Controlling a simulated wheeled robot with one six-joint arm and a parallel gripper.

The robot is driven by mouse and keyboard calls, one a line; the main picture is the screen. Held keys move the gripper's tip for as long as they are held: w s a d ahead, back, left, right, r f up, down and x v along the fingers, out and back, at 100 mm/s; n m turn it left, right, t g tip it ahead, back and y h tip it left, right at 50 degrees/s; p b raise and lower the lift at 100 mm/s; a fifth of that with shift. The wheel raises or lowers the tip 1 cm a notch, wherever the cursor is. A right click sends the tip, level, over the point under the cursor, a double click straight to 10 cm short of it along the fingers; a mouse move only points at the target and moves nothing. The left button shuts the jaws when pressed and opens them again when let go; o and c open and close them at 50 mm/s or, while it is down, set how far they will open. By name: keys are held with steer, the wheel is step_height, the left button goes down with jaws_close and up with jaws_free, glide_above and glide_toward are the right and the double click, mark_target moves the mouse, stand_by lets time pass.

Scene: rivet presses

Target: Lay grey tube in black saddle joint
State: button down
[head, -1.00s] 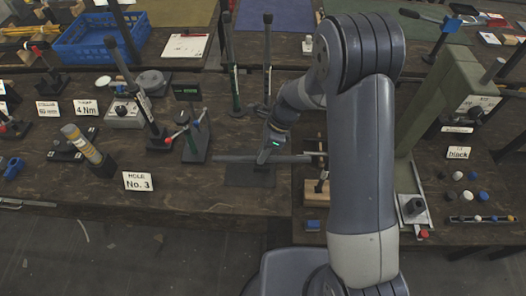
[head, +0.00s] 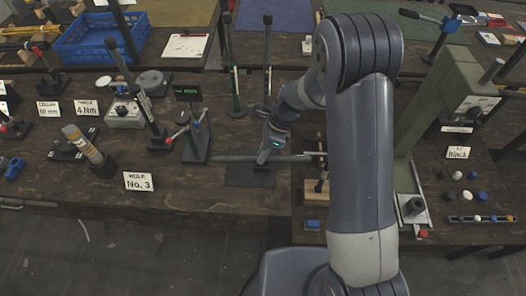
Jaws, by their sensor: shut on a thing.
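A grey tube (head: 232,158) runs level, left to right, above a dark flat pad (head: 250,178) near the front edge of the table. My gripper (head: 265,157) is shut on the tube near its middle; the fingertips are small and partly hidden by the wrist. The tube's right end reaches toward a wooden block with dark parts on it (head: 317,188), close to my arm. I cannot tell for sure which dark part is the black saddle joint, nor whether the tube touches the pad.
A hand press (head: 196,140) with red and blue knobs stands left of the tube. A "No. 3" sign (head: 138,181) and a yellow-banded cylinder (head: 82,143) are farther left. A green press (head: 430,110) stands right of my arm. Bare table lies left of the pad.

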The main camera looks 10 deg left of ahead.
steer(key=shift+f+b, duration=0.65)
steer(key=shift+f, duration=0.3)
steer(key=c, duration=1.2)
jaws_free()
steer(key=v, duration=1.1)
steer(key=shift+b, duration=0.45)
steer(key=p+x, duration=0.1)
steer(key=x, duration=0.9)
steer(key=shift+s+f, duration=0.1)
steer(key=shift+f, duration=0.15)
